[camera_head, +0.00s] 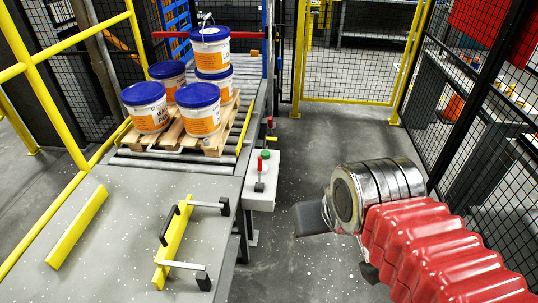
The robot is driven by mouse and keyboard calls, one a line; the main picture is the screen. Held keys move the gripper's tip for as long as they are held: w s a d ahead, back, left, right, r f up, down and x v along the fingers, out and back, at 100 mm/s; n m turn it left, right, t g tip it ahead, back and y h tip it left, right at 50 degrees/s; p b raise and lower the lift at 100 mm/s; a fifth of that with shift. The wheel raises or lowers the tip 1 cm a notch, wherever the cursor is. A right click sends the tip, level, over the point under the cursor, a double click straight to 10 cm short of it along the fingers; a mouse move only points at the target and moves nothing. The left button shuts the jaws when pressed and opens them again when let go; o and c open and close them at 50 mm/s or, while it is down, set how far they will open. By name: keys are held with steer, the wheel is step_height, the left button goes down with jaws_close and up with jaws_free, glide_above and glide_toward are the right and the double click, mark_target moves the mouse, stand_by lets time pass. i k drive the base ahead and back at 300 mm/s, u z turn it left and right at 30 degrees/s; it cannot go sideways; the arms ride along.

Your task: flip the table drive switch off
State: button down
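A light grey control box (261,198) stands at the right side of the table and conveyor. On its top are a green button (265,154), a red part (260,165) and a small black switch (259,187). Which of these is the table drive switch, and its position, is too small to tell. My gripper (309,220) is a dark grey shape at the end of my red-sleeved arm, to the right of the box and apart from it. Its fingers cannot be made out separately, and I see nothing held in it.
Several white-and-orange pails with blue lids (145,106) stand on a wooden pallet (225,141) on the roller conveyor (170,162). The grey table (120,235) carries yellow bars and a black-handled fixture (172,243). Yellow-framed mesh fencing (350,60) bounds the clear floor.

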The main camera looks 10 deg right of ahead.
mark_target(259, 186)
steer(key=u, duration=0.05)
steer(key=i, duration=1.35)
